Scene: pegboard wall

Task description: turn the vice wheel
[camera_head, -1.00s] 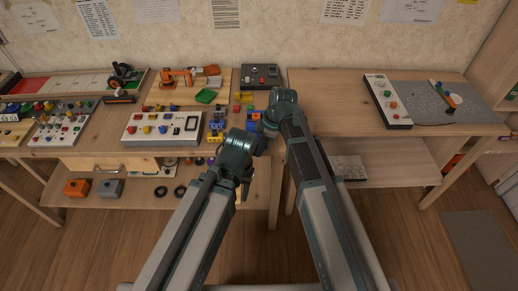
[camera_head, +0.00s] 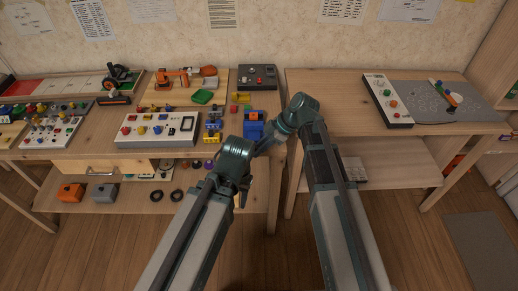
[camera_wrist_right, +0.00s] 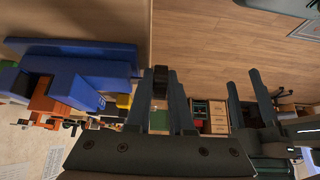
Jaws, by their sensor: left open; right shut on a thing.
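The blue vice (camera_head: 254,126) stands at the right front edge of the left workbench. It also shows large in the right wrist view (camera_wrist_right: 85,55), left of the fingers. My right gripper (camera_head: 262,148) is in front of the vice, its tip partly hidden by my left arm. In the right wrist view its fingers (camera_wrist_right: 162,82) are shut on a small dark piece, which seems to be part of the vice wheel. The rest of the wheel cannot be made out. My left gripper (camera_head: 243,196) hangs lower, empty, before the bench; its open fingers show in the right wrist view (camera_wrist_right: 247,98).

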